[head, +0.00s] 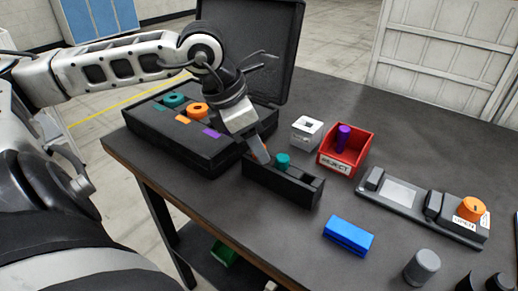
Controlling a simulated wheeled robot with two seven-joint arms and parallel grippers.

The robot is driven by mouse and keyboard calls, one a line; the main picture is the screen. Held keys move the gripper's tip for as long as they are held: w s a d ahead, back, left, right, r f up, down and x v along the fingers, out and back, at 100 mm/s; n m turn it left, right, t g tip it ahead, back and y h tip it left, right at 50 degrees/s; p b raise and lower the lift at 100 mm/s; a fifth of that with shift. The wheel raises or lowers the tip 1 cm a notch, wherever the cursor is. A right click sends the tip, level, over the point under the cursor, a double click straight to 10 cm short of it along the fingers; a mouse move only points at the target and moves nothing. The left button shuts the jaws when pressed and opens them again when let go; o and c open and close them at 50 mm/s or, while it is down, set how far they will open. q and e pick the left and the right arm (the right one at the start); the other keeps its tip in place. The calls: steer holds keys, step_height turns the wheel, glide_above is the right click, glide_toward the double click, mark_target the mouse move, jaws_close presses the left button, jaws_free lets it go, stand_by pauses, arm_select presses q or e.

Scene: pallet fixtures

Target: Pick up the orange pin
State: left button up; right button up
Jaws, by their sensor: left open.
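The orange pin (261,154) shows as a small patch of orange in the left end of a black holder block (290,187). My left gripper (258,148) is right over that end, pointing down, and hides most of the pin. Its jaws are open; I cannot tell whether they touch the pin. A teal pin (283,160) stands in the same block, just right of the gripper. My right gripper is not in view.
An open black case (172,137) with teal and orange rings lies behind left. A white block (307,133), a red reject bin (344,151) with a purple pin, a scale-like device (400,194), a blue box (348,235) and a grey cylinder (422,267) stand right.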

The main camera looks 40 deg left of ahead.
arm_select(q)
jaws_close()
